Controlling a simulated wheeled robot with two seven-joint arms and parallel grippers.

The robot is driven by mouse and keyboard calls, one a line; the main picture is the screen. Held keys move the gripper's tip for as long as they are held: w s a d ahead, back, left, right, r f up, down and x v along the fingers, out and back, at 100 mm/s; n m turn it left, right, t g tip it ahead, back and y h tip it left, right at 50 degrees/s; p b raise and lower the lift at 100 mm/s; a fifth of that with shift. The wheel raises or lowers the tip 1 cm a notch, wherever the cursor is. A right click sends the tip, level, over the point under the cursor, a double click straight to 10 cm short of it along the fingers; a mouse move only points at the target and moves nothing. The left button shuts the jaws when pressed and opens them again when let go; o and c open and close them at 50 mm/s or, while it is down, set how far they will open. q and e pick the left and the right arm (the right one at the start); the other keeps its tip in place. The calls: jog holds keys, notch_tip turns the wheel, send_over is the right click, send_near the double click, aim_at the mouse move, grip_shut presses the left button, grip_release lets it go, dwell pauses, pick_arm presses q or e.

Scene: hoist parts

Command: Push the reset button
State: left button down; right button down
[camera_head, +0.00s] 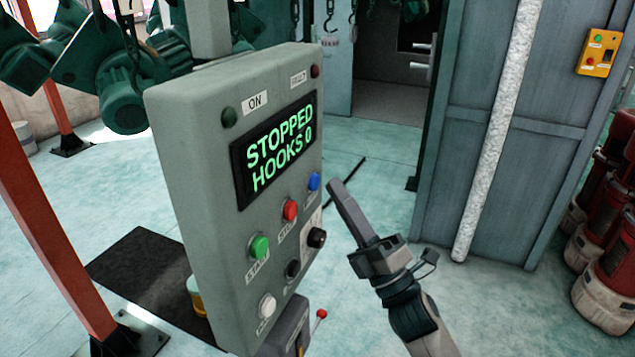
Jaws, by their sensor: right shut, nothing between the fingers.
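A grey control box (188,165) stands left of centre, with a screen (280,150) reading "STOPPED HOOKS 0". Its front has a green button (259,246), a red button (290,210), a blue button (314,181), a white button (267,305) and black knobs (316,237). The small labels are mostly unreadable, so I cannot read which button says reset. My right gripper (335,185) is shut and empty. Its fingertips are just right of the blue button in the picture; I cannot tell whether they touch it. My left gripper is not in view.
A small lever with a red ball (321,314) sits below the box. Green hoist parts (125,100) hang at the upper left beside an orange post (50,230). A grey cabinet (500,190) and red cylinders (610,260) stand at the right. Open floor (385,185) lies between.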

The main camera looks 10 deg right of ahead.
dwell(0.3)
jog(key=shift+s+d, duration=0.7)
jog(key=shift+d, duration=0.35)
jog(key=shift+s+d, duration=0.7)
jog(key=shift+d, duration=0.35)
